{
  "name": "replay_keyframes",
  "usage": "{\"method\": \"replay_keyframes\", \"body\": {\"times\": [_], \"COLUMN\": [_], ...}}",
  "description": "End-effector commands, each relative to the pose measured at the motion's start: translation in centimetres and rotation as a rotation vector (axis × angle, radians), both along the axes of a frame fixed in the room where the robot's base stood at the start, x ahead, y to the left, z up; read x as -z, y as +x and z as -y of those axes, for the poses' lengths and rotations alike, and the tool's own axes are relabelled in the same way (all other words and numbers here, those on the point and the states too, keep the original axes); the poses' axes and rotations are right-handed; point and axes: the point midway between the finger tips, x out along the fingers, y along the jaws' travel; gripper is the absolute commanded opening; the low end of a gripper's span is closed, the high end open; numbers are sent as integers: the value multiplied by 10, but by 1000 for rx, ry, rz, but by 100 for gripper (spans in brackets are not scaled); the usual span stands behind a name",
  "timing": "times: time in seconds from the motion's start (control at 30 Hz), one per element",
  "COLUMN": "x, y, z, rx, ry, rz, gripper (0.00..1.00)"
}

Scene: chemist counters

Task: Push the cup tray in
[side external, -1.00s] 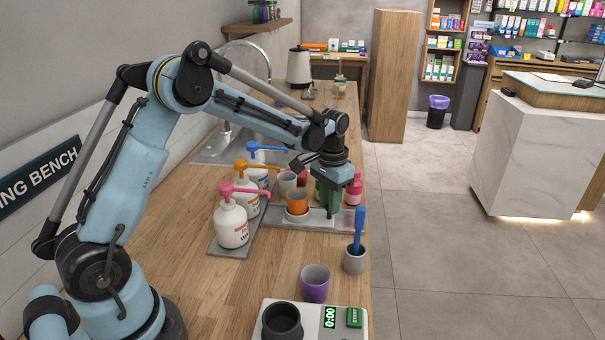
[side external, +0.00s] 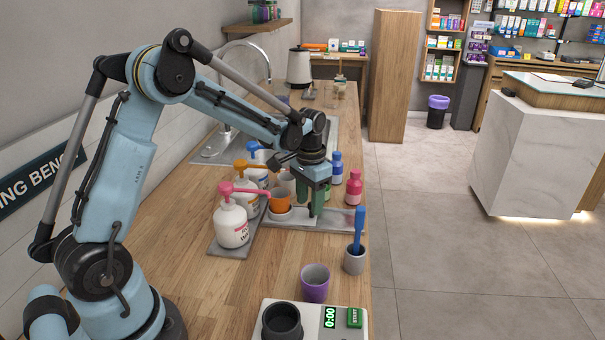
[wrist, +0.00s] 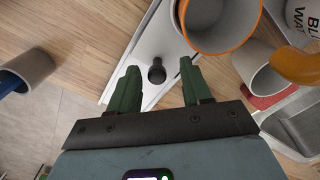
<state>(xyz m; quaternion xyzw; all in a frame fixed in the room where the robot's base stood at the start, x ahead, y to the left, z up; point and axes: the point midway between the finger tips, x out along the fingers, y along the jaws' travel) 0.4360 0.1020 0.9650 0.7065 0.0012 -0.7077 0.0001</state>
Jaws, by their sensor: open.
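The cup tray (side external: 298,219) is a light tray on the counter, carrying an orange cup (side external: 281,201). In the wrist view the pale tray surface (wrist: 152,48) runs under my gripper, and the orange-rimmed cup (wrist: 217,22) is at the top. My gripper (wrist: 158,88) has two green fingers and is open. A dark knob (wrist: 156,70) shows between and just beyond the fingertips; I cannot tell whether they touch it. In the side view my gripper (side external: 308,208) points down just right of the orange cup.
Pump bottles, with a pink one (side external: 231,222) nearest, stand left of the tray. Blue (side external: 336,169) and pink (side external: 354,188) small bottles stand to the right. A grey cup with a blue tool (side external: 355,258), a purple cup (side external: 315,284) and a scale (side external: 346,330) are in front.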

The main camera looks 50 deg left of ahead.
Motion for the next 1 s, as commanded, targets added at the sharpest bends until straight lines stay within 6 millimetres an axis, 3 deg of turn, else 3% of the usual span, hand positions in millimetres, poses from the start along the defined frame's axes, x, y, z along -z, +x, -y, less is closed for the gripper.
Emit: {"method": "replay_keyframes", "body": {"times": [0.27,0.7,1.0], "x": [-20,-99,-120], "y": [0,0,0], "z": [1,0,0], "rx": [1,0,0], "ry": [-1,0,0], "rz": [1,0,0], "gripper": [48,48,48]}}
